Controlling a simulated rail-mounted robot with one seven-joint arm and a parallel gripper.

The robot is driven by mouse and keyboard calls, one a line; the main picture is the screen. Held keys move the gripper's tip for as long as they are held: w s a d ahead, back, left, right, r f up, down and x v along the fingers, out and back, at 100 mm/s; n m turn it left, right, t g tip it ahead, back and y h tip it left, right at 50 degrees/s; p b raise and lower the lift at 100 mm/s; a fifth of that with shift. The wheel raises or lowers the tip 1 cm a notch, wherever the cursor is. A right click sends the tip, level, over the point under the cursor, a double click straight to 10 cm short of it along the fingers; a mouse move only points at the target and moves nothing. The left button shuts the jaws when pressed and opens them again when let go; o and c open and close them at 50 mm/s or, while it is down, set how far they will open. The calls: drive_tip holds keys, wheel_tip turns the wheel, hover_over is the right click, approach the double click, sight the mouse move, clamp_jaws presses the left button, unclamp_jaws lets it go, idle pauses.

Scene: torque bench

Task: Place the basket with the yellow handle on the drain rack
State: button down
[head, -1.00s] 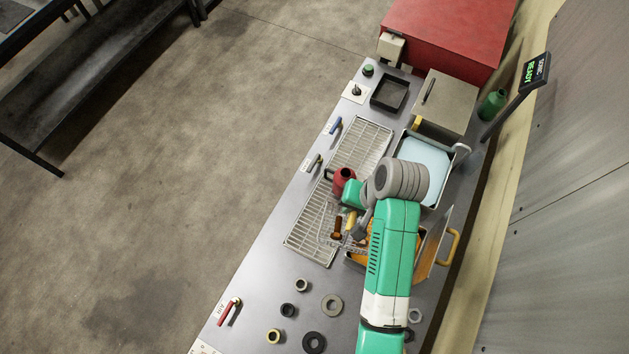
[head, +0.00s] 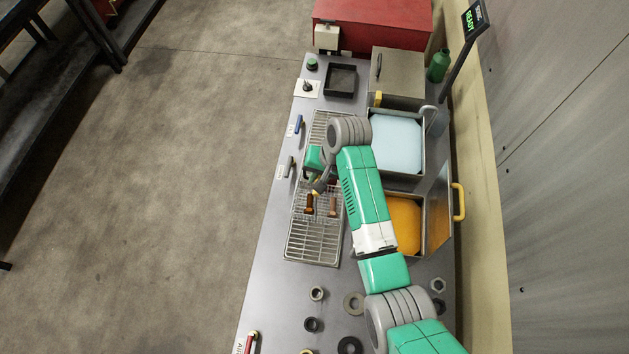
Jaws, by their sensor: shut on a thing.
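The wire basket (head: 322,212) with the yellow handle is in the head view, over the middle of the drain rack. Brown bolts (head: 309,204) show in it. My gripper (head: 317,190) is shut on the yellow handle at the basket's upper side and partly hides it. The drain rack (head: 313,245) is a long metal grid on the bench, partly covered by my arm and the basket. I cannot tell whether the basket touches the rack or hangs just above it.
Right of the rack are a tank of orange liquid (head: 403,222) with an upright lid (head: 440,210) and a tank of pale blue liquid (head: 397,140). Several rings and nuts (head: 354,303) lie at the near end. Small levers (head: 298,125) line the left edge.

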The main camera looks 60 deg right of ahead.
wheel_tip(320, 180, down, 7)
drive_tip(key=shift+f, duration=0.3)
drive_tip(key=c, duration=1.4)
unclamp_jaws()
drive_tip(key=shift+f+b, duration=0.1)
drive_tip(key=shift+b, duration=0.2)
drive_tip(key=p+v, duration=0.1)
drive_tip(key=v, duration=1.1)
